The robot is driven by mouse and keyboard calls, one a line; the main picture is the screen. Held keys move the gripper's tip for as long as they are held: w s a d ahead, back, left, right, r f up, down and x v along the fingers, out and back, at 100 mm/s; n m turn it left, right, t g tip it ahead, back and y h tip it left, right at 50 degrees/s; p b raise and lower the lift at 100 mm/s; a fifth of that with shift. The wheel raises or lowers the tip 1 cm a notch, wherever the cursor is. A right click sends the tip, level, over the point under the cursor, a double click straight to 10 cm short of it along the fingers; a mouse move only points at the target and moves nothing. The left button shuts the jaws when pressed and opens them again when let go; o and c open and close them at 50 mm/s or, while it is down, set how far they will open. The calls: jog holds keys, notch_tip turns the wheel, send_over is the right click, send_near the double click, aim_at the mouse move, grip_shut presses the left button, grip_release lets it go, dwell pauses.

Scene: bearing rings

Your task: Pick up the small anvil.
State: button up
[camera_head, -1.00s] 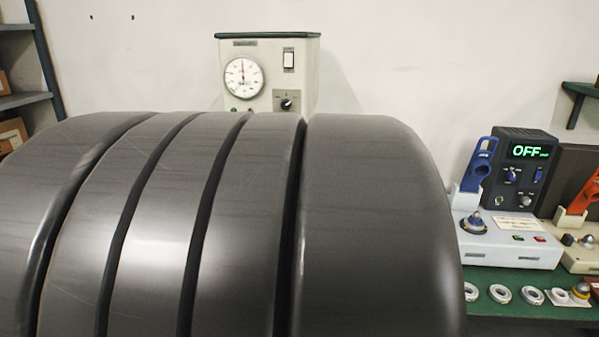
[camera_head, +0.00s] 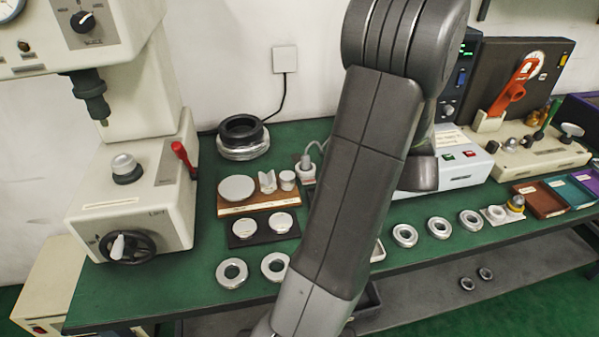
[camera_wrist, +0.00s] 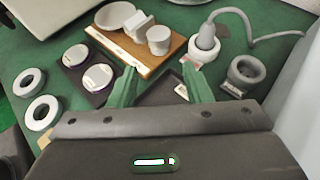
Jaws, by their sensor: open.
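The likely small anvil (camera_head: 288,180) is a short silver cylinder at the right end of a wooden board (camera_head: 236,209) on the green bench. In the wrist view the small anvil (camera_wrist: 158,46) stands upright beside a V-notched block, with a wide round disc beyond the block. My gripper (camera_wrist: 159,75) shows two green fingers spread apart, with nothing between them. It is above the bench on the near side of the board, apart from the anvil. In the head view my arm hides the gripper.
A dark tray with two discs (camera_head: 262,228) lies in front of the board. Several bearing rings (camera_head: 232,273) line the front edge. A corded white device (camera_head: 307,170) stands right of the board. A press-like tester (camera_head: 128,190) is at left.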

aim_at(290, 176)
jog(key=x, duration=1.3)
jog(key=shift+a, duration=0.4)
jog(key=c, duration=0.9)
